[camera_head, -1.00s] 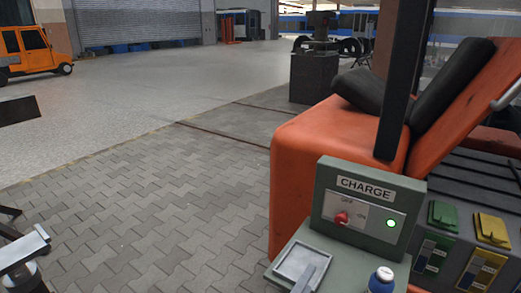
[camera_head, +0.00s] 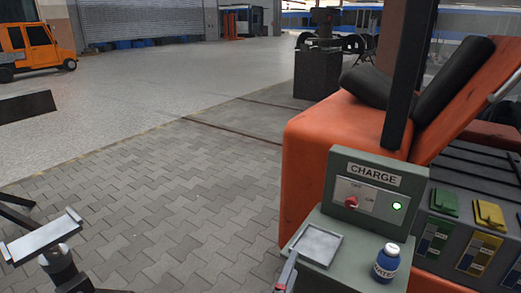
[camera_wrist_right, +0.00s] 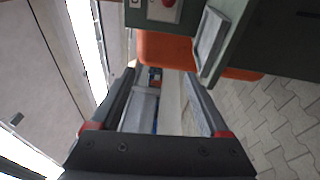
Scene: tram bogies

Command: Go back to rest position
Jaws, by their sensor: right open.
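Part of my right gripper (camera_head: 287,272) shows at the bottom edge of the head view, beside the left front corner of the green charge box's shelf. In the right wrist view my right gripper (camera_wrist_right: 160,78) has its two dark fingers spread apart with nothing held between them. The fingers point past the shelf's metal tray (camera_wrist_right: 211,45) and the orange body.
The green charge box (camera_head: 368,190) has a red switch and a lit green lamp. A blue bottle (camera_head: 386,262) stands on its shelf beside the empty metal tray (camera_head: 317,245). An orange vehicle (camera_head: 312,150) stands behind.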

